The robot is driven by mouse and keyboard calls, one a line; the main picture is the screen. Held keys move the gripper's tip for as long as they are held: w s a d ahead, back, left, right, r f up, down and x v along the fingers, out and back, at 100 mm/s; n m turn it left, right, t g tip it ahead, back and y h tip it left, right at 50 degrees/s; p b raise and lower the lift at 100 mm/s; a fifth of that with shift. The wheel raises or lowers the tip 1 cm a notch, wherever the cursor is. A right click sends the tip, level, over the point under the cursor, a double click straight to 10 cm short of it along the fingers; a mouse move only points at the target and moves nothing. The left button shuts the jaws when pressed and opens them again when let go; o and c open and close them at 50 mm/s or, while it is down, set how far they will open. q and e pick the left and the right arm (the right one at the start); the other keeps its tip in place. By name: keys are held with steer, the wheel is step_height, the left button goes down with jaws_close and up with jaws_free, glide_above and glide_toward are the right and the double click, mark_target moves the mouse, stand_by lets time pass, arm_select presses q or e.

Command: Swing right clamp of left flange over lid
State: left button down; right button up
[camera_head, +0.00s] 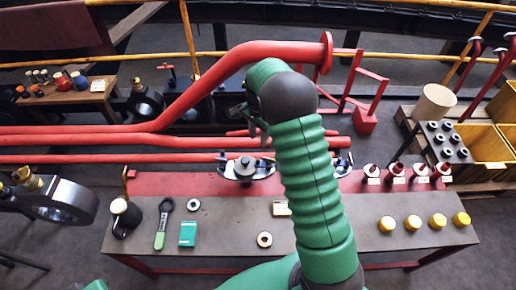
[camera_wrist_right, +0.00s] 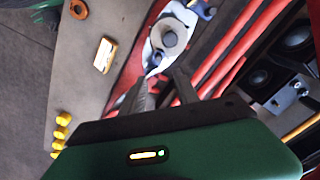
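The left clamp (camera_head: 220,157) stands outward. My left gripper is not in view.
Red pipes (camera_head: 100,142) run behind the bench. My right arm partly hides another flange (camera_head: 343,163).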

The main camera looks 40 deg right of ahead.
step_height(320, 180, up, 4)
steer(key=shift+r, duration=0.1)
stand_by(0.4)
steer(key=s+a+r+n+t+p, duration=0.1)
steer(key=s+a+n+p, duration=0.1)
steer(key=s+a+n, duration=0.6)
steer(key=s+a+r+n+t+p, duration=0.1)
steer(key=s+a+r+n+p, duration=0.1)
steer(key=s+a+n, duration=0.5)
steer(key=a+n, duration=0.2)
steer(key=a, duration=0.4)
steer(key=shift+s+a+t, duration=0.25)
steer(key=shift+s+t, duration=0.05)
steer(key=shift+s, duration=0.05)
steer(key=shift+a, duration=0.25)
steer(key=shift+d, duration=0.15)
steer(key=shift+c, duration=0.5)
